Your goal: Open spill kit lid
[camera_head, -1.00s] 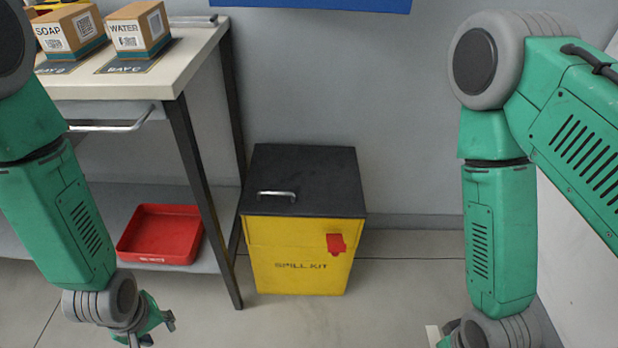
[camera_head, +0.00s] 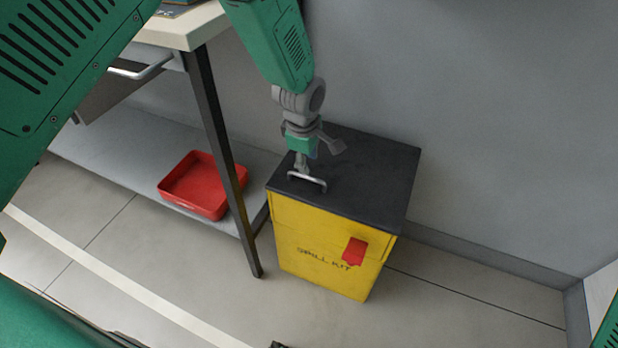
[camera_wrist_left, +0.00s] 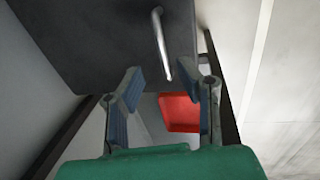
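The spill kit (camera_head: 315,253) is a yellow box with a black lid (camera_head: 385,170) and a red latch tab (camera_head: 354,251) on its front. The lid lies flat and shut. Its silver bar handle (camera_head: 308,182) is near the lid's left edge. My left gripper (camera_head: 320,158) is over the lid, close to the handle. In the left wrist view its fingers (camera_wrist_left: 158,78) are spread, and the handle (camera_wrist_left: 161,42) shows just ahead of the gap between them. I cannot tell whether a finger touches it. My right gripper does not show.
A workbench with a dark leg (camera_head: 215,140) stands just left of the kit. A red tray (camera_head: 200,208) is on its lower shelf (camera_head: 110,165). A grey wall (camera_head: 500,130) is behind the kit.

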